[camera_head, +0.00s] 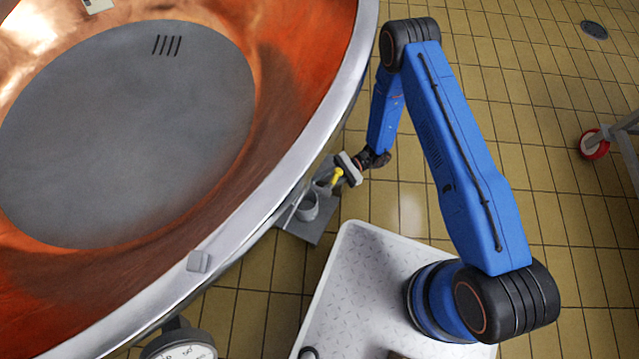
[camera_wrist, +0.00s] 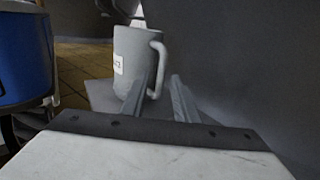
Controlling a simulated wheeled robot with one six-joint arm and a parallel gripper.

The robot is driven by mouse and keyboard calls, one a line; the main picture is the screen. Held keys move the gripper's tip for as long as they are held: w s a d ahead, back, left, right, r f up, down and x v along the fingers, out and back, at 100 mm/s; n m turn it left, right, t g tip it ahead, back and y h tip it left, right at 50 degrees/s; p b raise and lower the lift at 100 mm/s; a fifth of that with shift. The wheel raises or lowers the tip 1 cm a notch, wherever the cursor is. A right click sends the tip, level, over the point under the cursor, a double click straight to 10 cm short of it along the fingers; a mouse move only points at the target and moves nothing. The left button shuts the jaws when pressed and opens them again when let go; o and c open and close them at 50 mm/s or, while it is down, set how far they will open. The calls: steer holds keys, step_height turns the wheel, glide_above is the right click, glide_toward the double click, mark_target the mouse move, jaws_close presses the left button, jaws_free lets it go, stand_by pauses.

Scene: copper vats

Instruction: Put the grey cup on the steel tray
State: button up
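The grey cup (camera_head: 308,207) stands upright on a flat grey ledge (camera_head: 318,235) beside the vat. In the wrist view the cup (camera_wrist: 128,58) shows a pale label on its side and its handle (camera_wrist: 157,62) on the right. My gripper (camera_head: 326,184) is just beyond the cup in the head view. In the wrist view its two fingers (camera_wrist: 158,82) are apart, with the lower end of the handle showing in the gap between them. I cannot tell whether they touch it. No separate steel tray is clearly seen; I cannot tell whether the ledge is that tray.
A large copper vat (camera_head: 305,85) with a broad pale rim (camera_head: 325,120) fills the left side, close to the cup and gripper. A round gauge (camera_head: 182,347) is at the bottom. A red-wheeled trolley (camera_head: 595,146) is at the right. Tiled floor (camera_head: 560,190) lies open behind my arm.

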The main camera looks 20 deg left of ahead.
steer(key=shift+w+d+r, duration=0.1)
steer(key=shift+r, duration=0.05)
steer(key=v, duration=1.1)
steer(key=shift+w+d, duration=0.3)
